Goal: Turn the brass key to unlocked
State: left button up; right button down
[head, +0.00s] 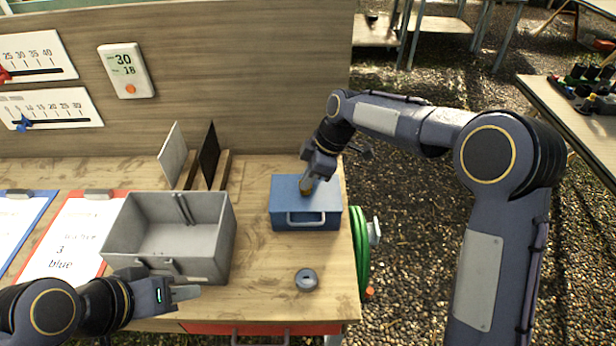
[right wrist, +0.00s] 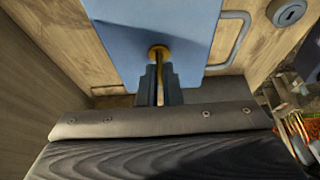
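A blue box (head: 306,210) with a front handle stands near the right end of the wooden bench; its flat blue face (right wrist: 150,25) fills the top of the right wrist view. The brass key (head: 305,187) is at the top of the box, and its round brass part shows in the right wrist view (right wrist: 158,51). My right gripper (head: 307,184) is over it, its two fingers (right wrist: 159,85) close together with a thin part of the key between them. The key's turn position is hard to tell. My left gripper (head: 187,293) is empty at the bench's front, beside the grey bin.
An open grey bin (head: 222,240) stands left of the box. A round grey piece (head: 307,280) with a dark slot lies in front of the box. Clipboards (head: 75,240) lie at left. Upright panels (head: 208,152) stand behind the bin. A green hose (head: 362,255) hangs at the bench's right edge.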

jog(key=shift+m, duration=0.3)
jog(key=m+t+b, duration=0.1)
jog(key=m+b, duration=0.1)
jog(key=shift+s+f+m, duration=0.1)
jog(key=shift+f+m, duration=0.05)
jog(key=shift+m, duration=0.15)
jog(key=m, duration=0.1)
jog(key=m+t+b, duration=0.1)
jog(key=m, duration=0.1)
jog(key=shift+s+a+m+t+h, duration=0.1)
jog(key=shift+m+t+h, duration=0.2)
jog(key=shift+h, duration=0.1)
jog(key=m, duration=0.2)
jog(key=m+t+h+b, duration=0.1)
jog(key=m, duration=0.2)
jog(key=shift+s+a+h, duration=0.1)
jog(key=shift+h, duration=0.2)
jog(key=m+h, duration=0.1)
jog(key=m, duration=0.2)
jog(key=m+h+b, duration=0.1)
jog(key=m, duration=0.2)
jog(key=shift+a+t, duration=0.1)
jog(key=shift+t, duration=0.3)
jog(key=c, duration=1.6)
grip_release()
